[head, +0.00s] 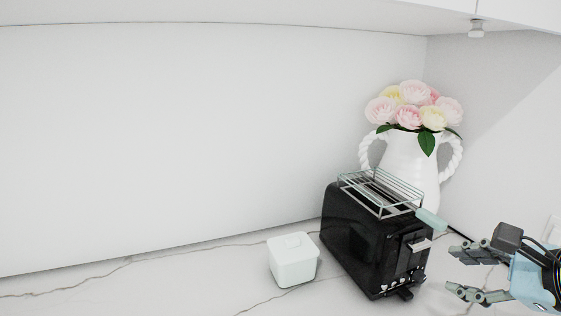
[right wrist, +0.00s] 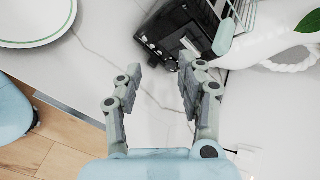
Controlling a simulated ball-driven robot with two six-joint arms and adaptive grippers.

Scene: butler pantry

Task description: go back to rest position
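My right gripper (head: 453,270) is open and empty at the lower right of the head view, just right of the black toaster (head: 362,245). In the right wrist view its two fingers (right wrist: 160,72) stand apart with bare countertop between them. The toaster (right wrist: 172,30) is beyond the fingertips there, and I see no contact. A wire rack (head: 380,188) with a pale green handle (head: 432,219) lies on top of the toaster. My left gripper is in neither view.
A small pale lidded box (head: 292,262) stands left of the toaster. A white vase (head: 408,160) with pink and yellow flowers stands behind it. The right wrist view shows a green-rimmed white plate (right wrist: 35,42), the counter edge and wooden floor (right wrist: 50,140).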

